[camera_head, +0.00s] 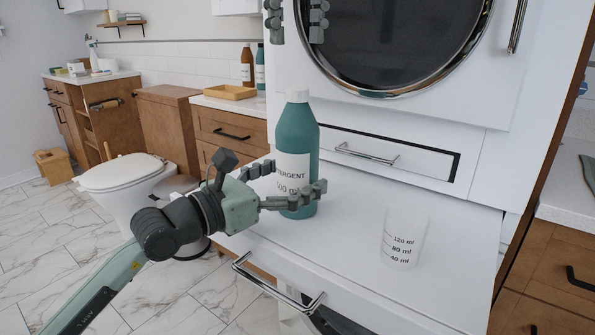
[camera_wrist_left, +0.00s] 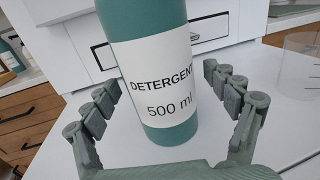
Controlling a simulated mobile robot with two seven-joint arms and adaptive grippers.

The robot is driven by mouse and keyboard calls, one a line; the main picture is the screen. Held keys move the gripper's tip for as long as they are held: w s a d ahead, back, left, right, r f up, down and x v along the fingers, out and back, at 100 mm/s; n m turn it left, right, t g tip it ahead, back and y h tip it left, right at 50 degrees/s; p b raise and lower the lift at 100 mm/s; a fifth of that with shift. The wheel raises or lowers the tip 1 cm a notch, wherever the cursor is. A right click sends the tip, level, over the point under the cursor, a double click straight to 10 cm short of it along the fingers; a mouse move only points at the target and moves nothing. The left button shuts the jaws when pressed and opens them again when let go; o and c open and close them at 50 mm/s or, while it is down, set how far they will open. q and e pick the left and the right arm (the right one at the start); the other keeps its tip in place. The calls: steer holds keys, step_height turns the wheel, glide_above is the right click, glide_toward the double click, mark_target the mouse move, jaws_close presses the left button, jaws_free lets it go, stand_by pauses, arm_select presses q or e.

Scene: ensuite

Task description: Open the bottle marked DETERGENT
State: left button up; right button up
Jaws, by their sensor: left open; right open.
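The teal bottle marked DETERGENT (camera_head: 305,133) stands upright on the white pull-out shelf, with a white cap (camera_head: 298,96) on top. Its label, reading DETERGENT 500 ml (camera_wrist_left: 155,80), faces the left wrist camera. My left gripper (camera_head: 296,182) is open, with its fingers on either side of the bottle's lower part. In the left wrist view the bottle stands between the open fingers (camera_wrist_left: 165,100), with visible gaps on both sides. My right gripper (camera_head: 297,18) is open and empty at the top edge of the head view, above the cap. The cap is out of the left wrist view.
A clear measuring cup (camera_head: 404,240) with ml marks stands on the shelf (camera_head: 350,235) to the right of the bottle. A white machine with a round door (camera_head: 395,40) rises behind. A toilet (camera_head: 125,185) is at left. The shelf between bottle and cup is clear.

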arm_select(q)
steer(key=shift+c, duration=0.5)
jaws_close()
arm_select(e)
steer(key=shift+m, duration=0.3)
